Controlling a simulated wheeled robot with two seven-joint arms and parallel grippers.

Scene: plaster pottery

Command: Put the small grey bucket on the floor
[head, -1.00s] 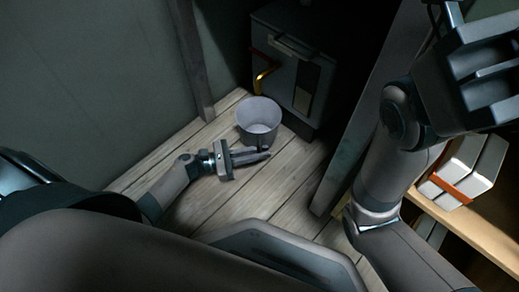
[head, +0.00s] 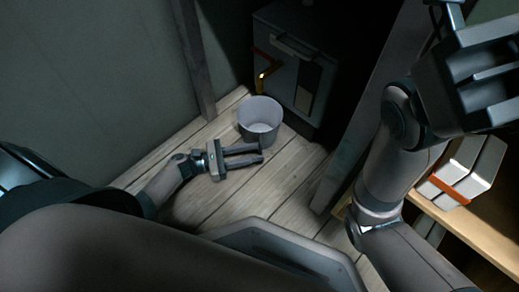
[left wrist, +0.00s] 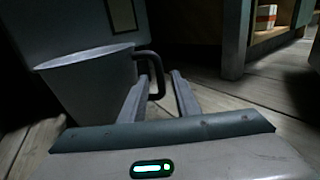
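The small grey bucket (head: 260,122) stands upright on the wooden plank floor (head: 235,195) in the head view. In the left wrist view the bucket (left wrist: 92,88) fills the left side, with its handle (left wrist: 155,72) toward my fingers. My left gripper (head: 253,154) is low over the floor on the near side of the bucket, its two fingers parted. In the left wrist view my left gripper (left wrist: 160,98) has the handle's lower part between its spread fingers, with no clear grip on it. My right gripper (head: 488,75) is raised at the upper right, its fingertips unclear.
A dark metal cabinet (head: 310,88) with a handle stands just behind the bucket. A wall and post (head: 193,60) are at the left. A shelf (head: 465,238) holding white boxes with an orange band (head: 465,172) is at the right. Floor left of the bucket is clear.

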